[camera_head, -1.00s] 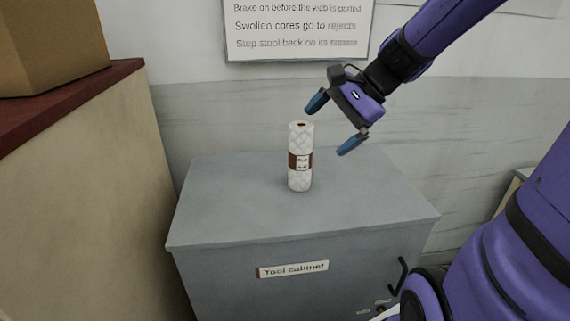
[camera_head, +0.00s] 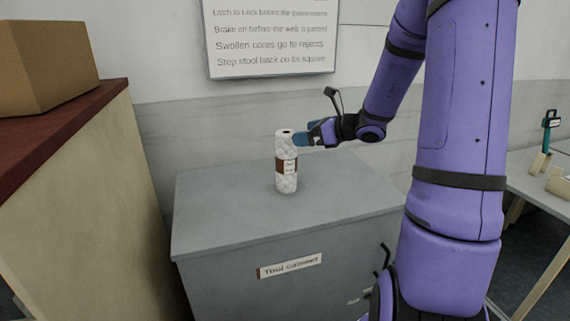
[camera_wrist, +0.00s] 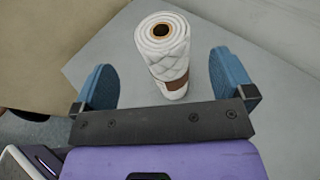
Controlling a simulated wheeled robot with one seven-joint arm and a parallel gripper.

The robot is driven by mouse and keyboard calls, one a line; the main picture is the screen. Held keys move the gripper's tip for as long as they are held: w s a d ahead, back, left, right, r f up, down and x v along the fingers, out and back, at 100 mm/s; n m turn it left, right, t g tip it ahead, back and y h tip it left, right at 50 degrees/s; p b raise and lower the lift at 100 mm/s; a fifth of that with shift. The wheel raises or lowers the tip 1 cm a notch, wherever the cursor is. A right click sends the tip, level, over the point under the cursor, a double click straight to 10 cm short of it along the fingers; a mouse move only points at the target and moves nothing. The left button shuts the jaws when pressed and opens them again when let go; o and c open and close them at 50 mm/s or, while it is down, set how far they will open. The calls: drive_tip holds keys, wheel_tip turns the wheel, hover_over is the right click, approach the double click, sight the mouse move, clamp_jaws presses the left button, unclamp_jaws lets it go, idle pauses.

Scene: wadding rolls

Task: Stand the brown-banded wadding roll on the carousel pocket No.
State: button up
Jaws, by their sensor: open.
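The brown-banded wadding roll (camera_head: 286,182) stands upright on top of the grey tool cabinet (camera_head: 225,215). It is white and quilted, with a dark hole in its top end and a brown band with a label around its middle. My gripper (camera_head: 300,138) is at the upper right side of the roll in the head view. In the wrist view the roll (camera_wrist: 163,45) shows between and beyond the two blue fingers of my open gripper (camera_wrist: 165,80), nearer the right finger. I cannot tell whether a finger touches it. No carousel is in view.
A cardboard box (camera_head: 45,65) sits on a red-topped unit (camera_head: 75,118) at the left. A sign (camera_head: 270,40) hangs on the wall behind. A table (camera_head: 545,185) with a green-handled tool (camera_head: 547,130) stands at the right. The cabinet top around the roll is clear.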

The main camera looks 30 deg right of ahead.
sight(287, 132)
drive_tip(key=shift+x, duration=3.65)
drive_tip(key=shift+d, duration=0.15)
drive_tip(key=c, duration=1.3)
drive_tip(key=shift+r, duration=0.1)
